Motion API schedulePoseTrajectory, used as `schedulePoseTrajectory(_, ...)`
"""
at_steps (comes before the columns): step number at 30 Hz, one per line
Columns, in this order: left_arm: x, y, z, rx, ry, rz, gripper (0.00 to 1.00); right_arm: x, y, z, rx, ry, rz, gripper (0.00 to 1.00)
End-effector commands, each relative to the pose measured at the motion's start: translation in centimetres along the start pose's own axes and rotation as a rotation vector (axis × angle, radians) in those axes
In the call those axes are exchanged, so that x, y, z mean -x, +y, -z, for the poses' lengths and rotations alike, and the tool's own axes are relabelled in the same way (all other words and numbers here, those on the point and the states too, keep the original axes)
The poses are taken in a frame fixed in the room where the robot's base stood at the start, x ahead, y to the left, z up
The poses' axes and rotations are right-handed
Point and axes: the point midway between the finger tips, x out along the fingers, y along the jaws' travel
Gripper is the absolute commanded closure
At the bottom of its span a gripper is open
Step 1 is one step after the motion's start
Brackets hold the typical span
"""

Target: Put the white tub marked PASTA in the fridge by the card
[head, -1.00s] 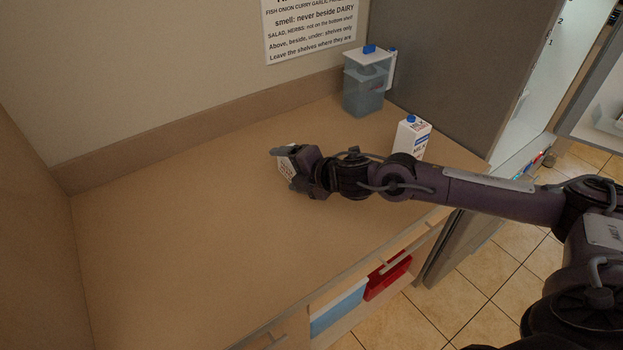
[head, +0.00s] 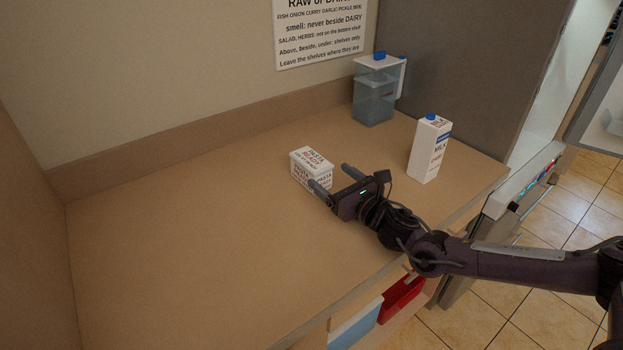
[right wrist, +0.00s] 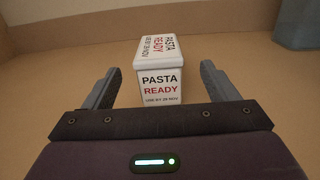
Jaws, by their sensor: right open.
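The white tub marked PASTA READY (head: 312,166) stands upright on the counter, left of the milk carton. The fridge (head: 575,75) is at the right, only partly in view.
A milk carton (head: 429,149) stands right of my right gripper. Red (head: 401,299) and blue (head: 355,325) bins sit below the counter edge. The counter's left is clear.

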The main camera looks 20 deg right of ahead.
Motion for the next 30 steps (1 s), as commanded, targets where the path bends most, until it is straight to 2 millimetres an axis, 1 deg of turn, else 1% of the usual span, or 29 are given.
schedulePoseTrajectory(3,0.6,0.4,-0.2,0.001,-0.003,-0.005,0.24,-1.4,0.1,-0.4,-0.001,-0.004,-0.001,0.2)
schedulePoseTrajectory(7,1.0,0.8,-0.3,0.002,-0.005,-0.009,0.24,-2.8,0.1,-0.4,-0.002,-0.001,-0.001,0.2)
schedulePoseTrajectory(13,2.0,0.7,-0.3,0.002,-0.007,-0.009,0.24,-5.5,0.1,-0.2,-0.001,-0.001,-0.001,0.2)
schedulePoseTrajectory(17,2.1,0.7,-0.3,0.002,-0.007,-0.009,0.24,-6.9,0.1,0.0,-0.001,-0.001,-0.002,0.2)
schedulePoseTrajectory(20,2.2,0.7,-0.3,0.002,-0.007,-0.009,0.24,-7.3,0.1,0.1,-0.002,0.001,-0.001,0.2)
schedulePoseTrajectory(26,2.1,0.5,-0.3,0.001,-0.007,-0.007,0.24,-7.4,0.1,0.2,-0.003,0.001,-0.001,0.2)
schedulePoseTrajectory(27,2.1,0.5,-0.3,0.001,-0.007,-0.007,0.24,-7.4,0.1,0.2,-0.003,0.001,-0.001,0.23)
schedulePoseTrajectory(30,2.1,0.5,-0.3,0.001,-0.007,-0.006,0.24,-7.3,0.1,0.2,-0.003,0.001,-0.001,0.36)
